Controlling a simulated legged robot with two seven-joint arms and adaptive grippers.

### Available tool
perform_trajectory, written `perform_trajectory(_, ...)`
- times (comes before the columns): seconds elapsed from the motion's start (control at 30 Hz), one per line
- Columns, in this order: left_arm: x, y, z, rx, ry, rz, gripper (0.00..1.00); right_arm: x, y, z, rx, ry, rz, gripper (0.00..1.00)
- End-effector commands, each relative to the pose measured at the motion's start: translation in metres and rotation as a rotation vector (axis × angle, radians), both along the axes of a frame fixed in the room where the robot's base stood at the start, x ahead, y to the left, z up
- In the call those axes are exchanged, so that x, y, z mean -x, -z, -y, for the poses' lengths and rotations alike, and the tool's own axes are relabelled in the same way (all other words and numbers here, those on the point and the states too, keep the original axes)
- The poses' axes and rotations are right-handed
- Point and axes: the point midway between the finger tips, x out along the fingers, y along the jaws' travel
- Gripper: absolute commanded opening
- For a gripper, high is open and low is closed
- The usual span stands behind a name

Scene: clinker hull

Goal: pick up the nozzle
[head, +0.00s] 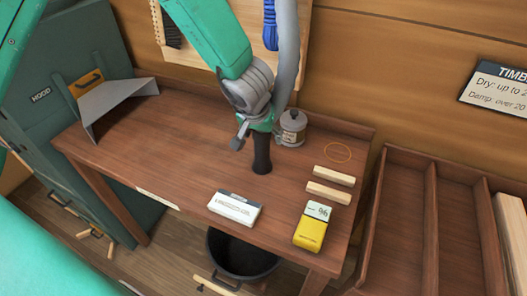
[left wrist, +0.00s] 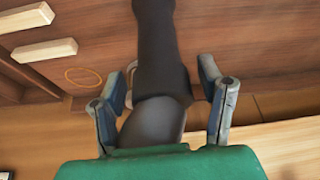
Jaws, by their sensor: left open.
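The nozzle (head: 262,153) is a dark, slim, upright piece on the wooden bench, below my left gripper (head: 258,134). Its upper part is hidden by the gripper in the head view. In the left wrist view the nozzle (left wrist: 158,60) runs between the two fingers, with a wider grey part near the palm. My left gripper (left wrist: 162,84) is open, one finger on each side of it, with a visible gap on both sides. My right gripper is not in view.
A grey canister (head: 292,128) stands close beside the gripper. A grey metal hood (head: 112,100) sits left. The bench's middle left is clear.

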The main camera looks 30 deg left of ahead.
Motion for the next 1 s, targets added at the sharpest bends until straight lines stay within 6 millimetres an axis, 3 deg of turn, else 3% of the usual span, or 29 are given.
perform_trajectory(0.13, -0.006, 0.017, 0.0, -0.002, 0.0, -0.001, 0.62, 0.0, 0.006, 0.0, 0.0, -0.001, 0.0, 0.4)
perform_trajectory(0.4, -0.006, 0.016, 0.003, -0.005, 0.001, 0.001, 0.62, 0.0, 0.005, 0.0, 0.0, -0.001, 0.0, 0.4)
perform_trajectory(0.57, -0.007, 0.016, 0.002, -0.004, 0.002, 0.0, 0.05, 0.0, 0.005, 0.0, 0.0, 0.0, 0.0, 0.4)
perform_trajectory(0.6, -0.007, 0.017, 0.002, -0.004, 0.001, 0.0, 0.0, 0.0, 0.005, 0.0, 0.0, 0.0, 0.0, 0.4)
perform_trajectory(0.87, -0.007, 0.016, 0.0, -0.001, 0.001, 0.001, 0.0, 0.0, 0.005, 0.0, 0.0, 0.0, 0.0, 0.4)
perform_trajectory(1.0, -0.007, 0.002, 0.001, -0.002, 0.001, 0.002, 0.0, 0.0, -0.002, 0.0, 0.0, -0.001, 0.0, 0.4)
